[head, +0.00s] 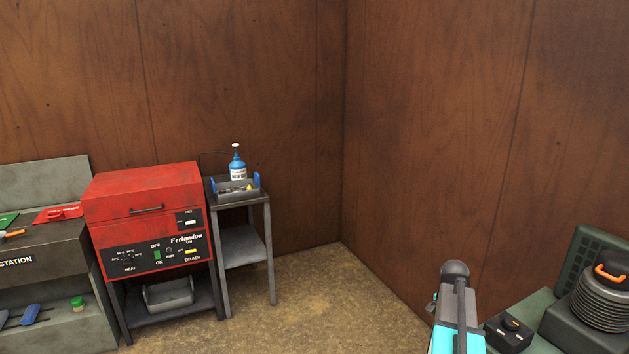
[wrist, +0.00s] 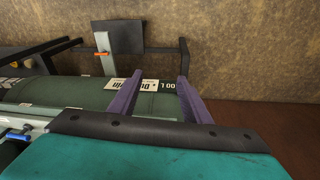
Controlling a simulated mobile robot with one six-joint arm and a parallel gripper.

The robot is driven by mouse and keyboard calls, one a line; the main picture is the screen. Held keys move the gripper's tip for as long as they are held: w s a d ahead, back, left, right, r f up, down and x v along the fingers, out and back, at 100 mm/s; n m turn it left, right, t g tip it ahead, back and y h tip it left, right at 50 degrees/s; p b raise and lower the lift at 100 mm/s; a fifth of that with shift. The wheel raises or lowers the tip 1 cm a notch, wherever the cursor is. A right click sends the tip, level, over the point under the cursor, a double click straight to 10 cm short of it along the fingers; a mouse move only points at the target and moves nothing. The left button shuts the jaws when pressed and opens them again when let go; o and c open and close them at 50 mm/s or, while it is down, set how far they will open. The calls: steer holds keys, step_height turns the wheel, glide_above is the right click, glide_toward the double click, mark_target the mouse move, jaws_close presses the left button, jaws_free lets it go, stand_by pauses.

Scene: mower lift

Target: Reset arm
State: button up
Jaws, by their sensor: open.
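My arm (head: 457,315), grey and cyan, rises at the bottom right of the head view; its jaws do not show there. In the wrist view my gripper (wrist: 160,78) has two purple fingers set wide apart. No object is held between them. Behind the fingers lies a rounded green body (wrist: 70,95) with white labels. I cannot tell whether the fingers touch it.
In the head view a red cabinet (head: 145,195) stands left, beside a small metal stand (head: 243,245) bearing a blue bottle (head: 237,163). A grey station (head: 45,265) is far left. Green equipment with an orange handle (head: 609,275) is at right. Middle floor is clear.

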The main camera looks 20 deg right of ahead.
steer(key=w+a+f+n, duration=0.3)
steer(key=w+a, duration=0.1)
steer(key=a, duration=0.3)
steer(key=w+a+f+n, duration=0.2)
steer(key=w+a, duration=0.1)
steer(key=a, duration=0.4)
steer(key=a+f+n+y, duration=0.1)
steer(key=a+f+n, duration=0.35)
steer(key=a, duration=0.65)
steer(key=a+f+n+t, duration=0.1)
steer(key=a+f+n, duration=0.3)
steer(key=a, duration=0.8)
steer(key=a+f+n+y, duration=0.1)
steer(key=a+f+n, duration=0.1)
steer(key=a+n, duration=0.65)
steer(key=s+a+f+m+g+b, duration=0.1)
steer(key=s+f+g, duration=0.2)
steer(key=s+f, duration=0.7)
steer(key=s+a+f+m+g+b, duration=0.1)
steer(key=s+f+g+b, duration=0.1)
steer(key=s+f, duration=0.9)
steer(key=s, duration=0.4)
steer(key=shift+s+a+f+m+g, duration=0.2)
steer(key=shift+s+a+m+g, duration=0.1)
steer(key=shift+s+m+g, duration=0.1)
steer(key=shift+c, duration=0.5)
steer(key=shift+c, duration=1.1)
